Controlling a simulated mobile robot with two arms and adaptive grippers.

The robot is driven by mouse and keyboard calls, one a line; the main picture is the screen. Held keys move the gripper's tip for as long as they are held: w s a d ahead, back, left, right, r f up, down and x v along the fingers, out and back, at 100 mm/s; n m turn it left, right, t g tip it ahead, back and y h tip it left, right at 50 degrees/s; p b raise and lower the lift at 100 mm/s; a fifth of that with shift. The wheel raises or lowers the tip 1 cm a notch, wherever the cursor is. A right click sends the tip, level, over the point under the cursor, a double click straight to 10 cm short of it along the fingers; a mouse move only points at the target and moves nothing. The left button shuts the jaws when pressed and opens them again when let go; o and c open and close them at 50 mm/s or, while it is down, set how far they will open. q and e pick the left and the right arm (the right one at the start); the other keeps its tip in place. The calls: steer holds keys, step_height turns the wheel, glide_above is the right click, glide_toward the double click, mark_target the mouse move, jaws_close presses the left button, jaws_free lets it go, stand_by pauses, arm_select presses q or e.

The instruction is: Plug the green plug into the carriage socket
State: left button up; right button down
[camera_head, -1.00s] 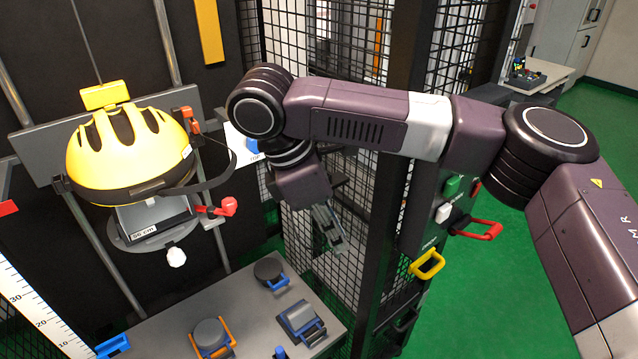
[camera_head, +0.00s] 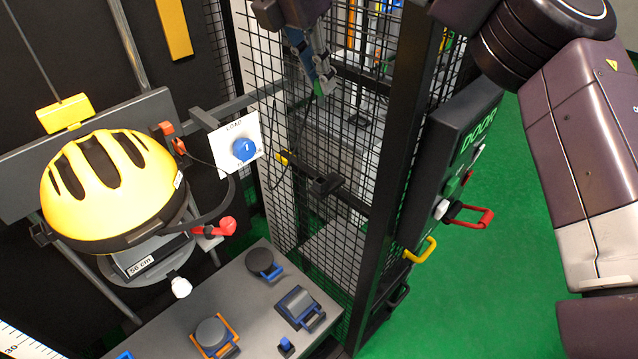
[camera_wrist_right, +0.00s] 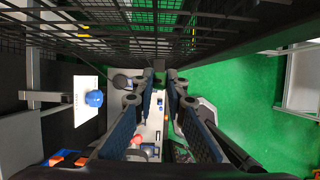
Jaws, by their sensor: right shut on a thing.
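My right gripper (camera_head: 318,84) hangs at the top of the head view, in front of the mesh fence. The carriage (camera_head: 90,135) at left is a grey crossbar with a yellow block on top, behind a yellow helmet (camera_head: 95,195). I cannot pick out its socket. The gripper is apart from the carriage. My left gripper is not in view.
A white LOAD plate with a blue knob (camera_head: 243,150) stands between carriage and fence. A grey table (camera_head: 235,292) below carries several fixtures. The mesh fence (camera_head: 335,240) and its dark post are close to my right arm. A DOOR panel (camera_head: 455,160) has red and yellow handles.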

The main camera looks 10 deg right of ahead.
steer(key=shift+s+f, duration=0.1)
steer(key=shift+f, duration=0.05)
step_height(320, 180, down, 19)
steer(key=p, duration=0.4)
steer(key=shift+f, duration=0.25)
steer(key=shift+f, duration=0.2)
steer(key=c, duration=1.9)
jaws_free()
steer(key=shift+c, duration=0.2)
